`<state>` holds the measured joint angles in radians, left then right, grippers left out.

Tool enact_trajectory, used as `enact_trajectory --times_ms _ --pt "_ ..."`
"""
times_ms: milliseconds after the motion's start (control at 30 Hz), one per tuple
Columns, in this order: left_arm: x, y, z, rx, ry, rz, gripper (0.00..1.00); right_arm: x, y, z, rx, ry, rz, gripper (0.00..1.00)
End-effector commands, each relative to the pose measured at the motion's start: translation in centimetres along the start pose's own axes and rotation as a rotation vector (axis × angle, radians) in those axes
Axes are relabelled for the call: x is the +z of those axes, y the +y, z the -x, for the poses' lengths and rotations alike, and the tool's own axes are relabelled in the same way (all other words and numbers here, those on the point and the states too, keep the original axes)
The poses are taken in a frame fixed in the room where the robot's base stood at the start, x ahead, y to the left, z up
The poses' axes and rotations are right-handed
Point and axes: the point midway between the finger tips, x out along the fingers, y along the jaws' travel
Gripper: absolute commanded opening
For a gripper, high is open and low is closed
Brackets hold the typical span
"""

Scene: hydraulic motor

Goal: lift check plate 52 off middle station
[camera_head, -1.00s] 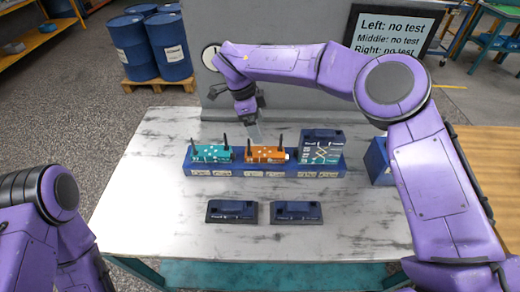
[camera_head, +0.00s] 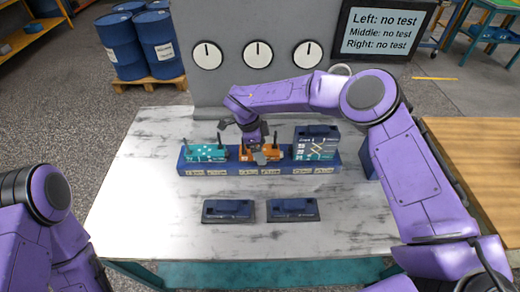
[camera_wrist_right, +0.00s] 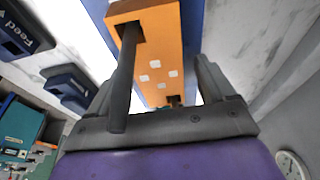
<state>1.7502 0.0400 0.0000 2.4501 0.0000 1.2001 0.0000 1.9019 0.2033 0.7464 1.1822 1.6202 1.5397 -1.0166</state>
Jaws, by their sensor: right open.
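An orange plate (camera_head: 245,155) with white dots and dark upright pins sits at the middle place of a long blue base (camera_head: 232,168) on the table. I take it as check plate 52, but I cannot read a number on it. My right gripper (camera_head: 258,152) is open and low over the orange plate, hiding part of it in the head view. In the right wrist view the open right gripper (camera_wrist_right: 158,98) has its fingers either side of the orange plate (camera_wrist_right: 150,62); whether they touch it I cannot tell. My left gripper is out of view.
A teal plate (camera_head: 205,152) is at the base's left place, and a dark block with a teal face (camera_head: 315,146) at its right. Two dark blocks (camera_head: 228,210) (camera_head: 293,209) lie in front. A wall with three dials (camera_head: 257,55) and a sign (camera_head: 382,35) stand behind.

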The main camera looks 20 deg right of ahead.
Motion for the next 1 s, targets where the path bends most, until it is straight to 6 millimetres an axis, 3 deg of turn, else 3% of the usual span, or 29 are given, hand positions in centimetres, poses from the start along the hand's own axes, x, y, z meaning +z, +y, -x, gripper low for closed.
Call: enact_trajectory --times_ms 167,400,767,1000 --pt "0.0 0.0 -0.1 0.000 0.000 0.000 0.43 0.0 0.0 0.0 -0.001 0.000 -0.001 0.83" --pt "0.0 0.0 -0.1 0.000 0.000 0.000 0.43 0.0 0.0 0.0 -0.001 0.000 -0.001 0.05" --pt "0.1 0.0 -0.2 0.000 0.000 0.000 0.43 -0.2 -0.1 0.8 -0.004 -0.001 -0.003 0.02" --pt "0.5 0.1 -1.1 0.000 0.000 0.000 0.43 -1.3 -0.2 4.7 -0.006 -0.002 -0.003 0.02"
